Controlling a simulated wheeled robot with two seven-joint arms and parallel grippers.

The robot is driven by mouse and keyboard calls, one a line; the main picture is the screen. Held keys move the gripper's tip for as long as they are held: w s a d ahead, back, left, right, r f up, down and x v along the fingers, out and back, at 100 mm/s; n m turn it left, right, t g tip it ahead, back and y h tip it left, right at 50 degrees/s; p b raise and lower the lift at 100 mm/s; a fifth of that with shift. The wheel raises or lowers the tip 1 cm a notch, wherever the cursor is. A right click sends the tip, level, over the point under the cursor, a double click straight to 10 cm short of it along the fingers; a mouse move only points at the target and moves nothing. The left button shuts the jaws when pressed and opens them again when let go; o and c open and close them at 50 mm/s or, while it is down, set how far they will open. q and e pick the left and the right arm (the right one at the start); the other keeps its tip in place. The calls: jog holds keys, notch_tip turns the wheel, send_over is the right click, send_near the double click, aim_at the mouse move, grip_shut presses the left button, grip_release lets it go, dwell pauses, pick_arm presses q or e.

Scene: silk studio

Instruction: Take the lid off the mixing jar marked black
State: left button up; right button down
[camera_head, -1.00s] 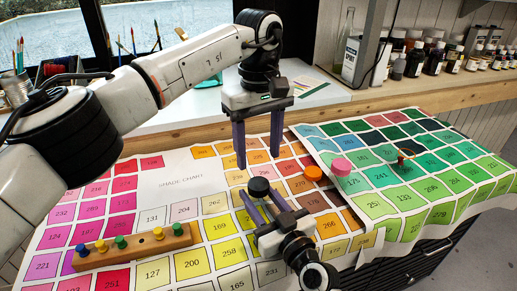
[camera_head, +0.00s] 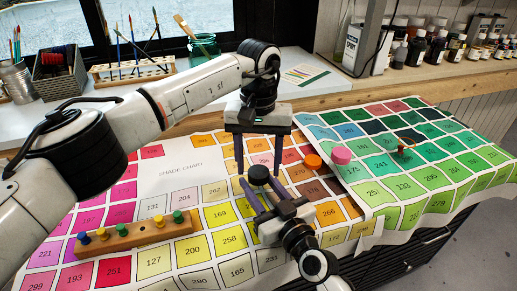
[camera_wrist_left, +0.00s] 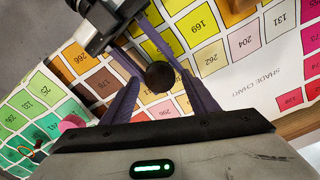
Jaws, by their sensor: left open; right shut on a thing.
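The mixing jar shows as a round black lid (camera_head: 258,174) on the colour chart; its body is mostly hidden, and I read no marking. My right gripper (camera_head: 257,193) comes from below and is shut on the jar beneath the lid. My left gripper (camera_head: 259,168) points down, open, with one finger on each side of the lid. In the left wrist view the black lid (camera_wrist_left: 159,76) sits between the left fingers with gaps showing on both sides. The right gripper's fingers come in from the top there.
A wooden block with coloured knobs (camera_head: 133,235) lies at left. A small orange ring-like item (camera_head: 405,150) is on the green chart. Paint bottles (camera_head: 437,50) line the back shelf.

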pick_arm(q)
jog(key=shift+f, duration=0.5)
jog(key=shift+c, duration=0.2)
